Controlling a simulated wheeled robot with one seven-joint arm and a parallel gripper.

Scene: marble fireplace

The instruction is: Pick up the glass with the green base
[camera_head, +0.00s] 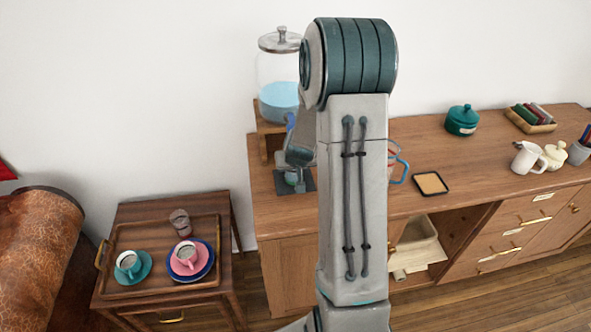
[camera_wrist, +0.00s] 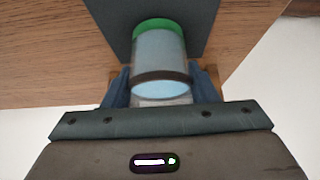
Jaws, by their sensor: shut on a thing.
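The glass with the green base (camera_wrist: 160,55) is in the wrist view, with its green base at the top of the picture and pale blue clear walls below. A dark band crosses it near its other end. My gripper (camera_wrist: 160,88) is shut on it, with a dark finger on each side. Behind the glass is a dark square mat (camera_wrist: 200,20) on the wooden cabinet top. In the head view my gripper (camera_head: 299,157) is over the dark mat (camera_head: 309,181), partly behind my arm. I cannot tell whether the base touches the mat.
A glass dispenser of blue liquid (camera_head: 279,100) on a wooden stand is close behind my gripper. To the right are a black-edged coaster (camera_head: 431,184), a teal lidded pot (camera_head: 462,120) and a white mug (camera_head: 528,158). A tray of cups (camera_head: 121,238) sits on the lower left table.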

